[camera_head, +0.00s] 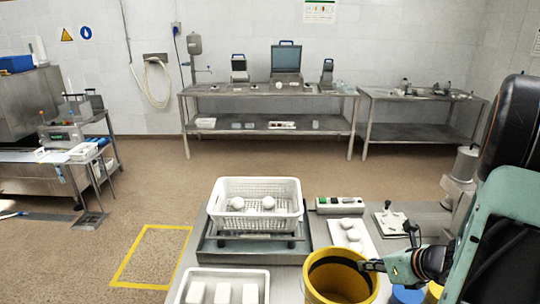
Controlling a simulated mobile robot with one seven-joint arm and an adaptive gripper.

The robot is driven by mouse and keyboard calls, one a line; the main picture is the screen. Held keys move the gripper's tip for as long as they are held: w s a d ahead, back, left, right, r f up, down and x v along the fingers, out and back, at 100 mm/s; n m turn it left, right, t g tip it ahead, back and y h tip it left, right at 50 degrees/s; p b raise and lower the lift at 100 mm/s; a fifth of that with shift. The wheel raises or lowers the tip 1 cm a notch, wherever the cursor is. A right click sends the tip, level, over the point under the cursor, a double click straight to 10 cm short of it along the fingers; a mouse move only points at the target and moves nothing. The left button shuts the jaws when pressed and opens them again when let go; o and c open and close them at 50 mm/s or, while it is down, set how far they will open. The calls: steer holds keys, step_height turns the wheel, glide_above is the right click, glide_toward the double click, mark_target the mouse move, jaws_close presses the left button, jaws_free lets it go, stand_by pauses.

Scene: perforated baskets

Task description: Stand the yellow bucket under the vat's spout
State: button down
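The yellow bucket (327,281) is at the bottom edge of the view, mouth up and dark inside, its lower part cut off. My gripper (372,265) comes in from the right, with a dark finger across the bucket's right rim. I cannot tell whether its fingers are open or closed on the rim, or whether the bucket is resting or raised. A grey metal cylindrical vessel (465,165) stands at the right beyond my arm. I cannot tell whether it is the vat, and no spout shows clearly on it.
On the near table, a white perforated basket (256,188) holding round white pieces stands on a grey tray (209,245). A white bin (187,272) with white blocks is in front. A white board (365,251), switch box (338,205) and blue disc (408,294) lie nearby. Floor is clear behind.

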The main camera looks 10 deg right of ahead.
steer(key=w+a+r, duration=0.3)
steer(key=a+r, duration=0.3)
steer(key=a, duration=0.4)
steer(key=w+a+r, duration=0.4)
steer(key=a+r, duration=0.2)
steer(key=a, duration=0.4)
steer(key=shift+w+r+m+h, duration=0.15)
steer(key=shift+w+m+h, duration=0.05)
steer(key=shift+m+h, duration=0.1)
steer(key=shift+d+r, duration=0.1)
